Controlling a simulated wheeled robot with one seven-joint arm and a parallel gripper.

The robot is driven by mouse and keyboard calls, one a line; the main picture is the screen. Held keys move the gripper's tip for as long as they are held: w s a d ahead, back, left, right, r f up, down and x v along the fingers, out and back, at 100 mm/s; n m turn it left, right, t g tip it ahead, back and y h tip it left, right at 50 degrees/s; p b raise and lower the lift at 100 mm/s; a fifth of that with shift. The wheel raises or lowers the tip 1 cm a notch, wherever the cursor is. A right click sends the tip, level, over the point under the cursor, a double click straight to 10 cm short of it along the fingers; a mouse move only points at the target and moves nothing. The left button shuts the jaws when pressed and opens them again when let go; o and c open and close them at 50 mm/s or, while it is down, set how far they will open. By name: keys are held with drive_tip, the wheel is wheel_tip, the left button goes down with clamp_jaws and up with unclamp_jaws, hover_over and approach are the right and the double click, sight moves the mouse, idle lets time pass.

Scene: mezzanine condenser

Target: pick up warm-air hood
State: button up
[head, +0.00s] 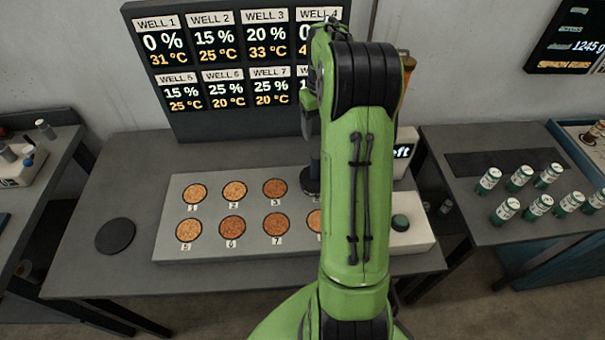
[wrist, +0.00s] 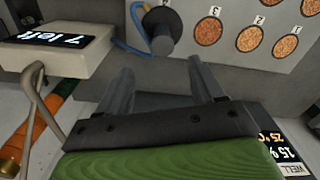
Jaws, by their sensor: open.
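The warm-air hood appears to be the dark, round-ended cylinder (wrist: 162,30) with a blue hose beside it in the wrist view. It stands on the grey well plate at the spot beside well 3. In the head view its dark lower part (head: 311,182) shows at the left edge of my arm, which hides the rest. My gripper (wrist: 161,72) is open and empty. Its two fingers point toward the hood, which appears beyond the fingertips and between their lines, apart from them. The head view does not show the fingers clearly.
The well plate (head: 165,228) holds several brown-filled wells. A white box with a display (wrist: 62,52) stands close to the hood. A black disc (head: 115,236) lies on the bench's left. A wall screen (head: 222,118) rises behind. Several white-and-green vials (head: 519,178) stand on the right bench.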

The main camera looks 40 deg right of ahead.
sight(317, 164)
drive_tip(key=f, duration=1.5)
drive_tip(key=shift+w+a+b, duration=0.1)
drive_tip(key=shift+w+b, duration=0.15)
drive_tip(key=shift+b, duration=0.1)
drive_tip(key=shift+r, duration=0.1)
clamp_jaws()
